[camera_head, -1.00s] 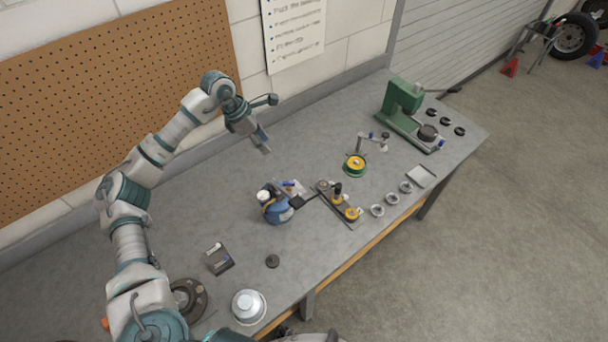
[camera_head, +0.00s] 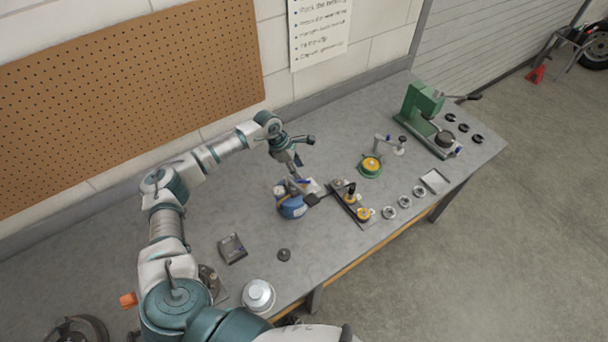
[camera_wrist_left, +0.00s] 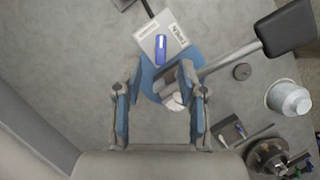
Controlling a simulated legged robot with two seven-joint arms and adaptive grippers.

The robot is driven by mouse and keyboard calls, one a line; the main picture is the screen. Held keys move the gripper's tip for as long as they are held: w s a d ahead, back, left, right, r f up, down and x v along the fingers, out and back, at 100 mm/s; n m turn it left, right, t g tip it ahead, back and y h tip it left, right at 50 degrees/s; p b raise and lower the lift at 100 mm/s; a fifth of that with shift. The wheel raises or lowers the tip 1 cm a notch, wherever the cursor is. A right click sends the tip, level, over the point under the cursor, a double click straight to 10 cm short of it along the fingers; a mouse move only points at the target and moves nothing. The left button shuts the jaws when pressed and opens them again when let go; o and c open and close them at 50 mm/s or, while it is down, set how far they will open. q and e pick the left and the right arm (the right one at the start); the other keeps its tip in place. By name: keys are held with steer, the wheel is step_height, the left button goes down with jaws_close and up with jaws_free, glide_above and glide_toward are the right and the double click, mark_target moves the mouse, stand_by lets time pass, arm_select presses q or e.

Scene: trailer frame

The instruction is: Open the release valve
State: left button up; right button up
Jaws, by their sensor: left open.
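A blue rounded pump-like unit (camera_head: 292,208) stands on the bench, with a white top plate that carries a small blue lever. In the left wrist view, the labelled plate (camera_wrist_left: 173,38) and its blue lever (camera_wrist_left: 161,49) are just beyond my fingertips; the label text is too small to read surely. I take the blue lever as the release valve. My left gripper (camera_wrist_left: 158,77) is open and empty, its fingers above the blue body. In the head view the left gripper (camera_head: 296,177) partly covers the unit. My right gripper is not in view.
A grey rod with a black pad (camera_wrist_left: 288,28) extends from the unit to the right in the wrist view. A silver pot (camera_head: 258,294), a black puck (camera_head: 284,255) and a fixture with yellow parts (camera_head: 350,201) stand around it. Bare bench lies behind the unit.

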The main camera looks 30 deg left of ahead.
mark_target(305, 179)
arm_select(q)
steer(key=x, duration=0.5)
steer(key=shift+d+f+p, duration=0.15)
steer(key=shift+f+p, duration=0.25)
jaws_close()
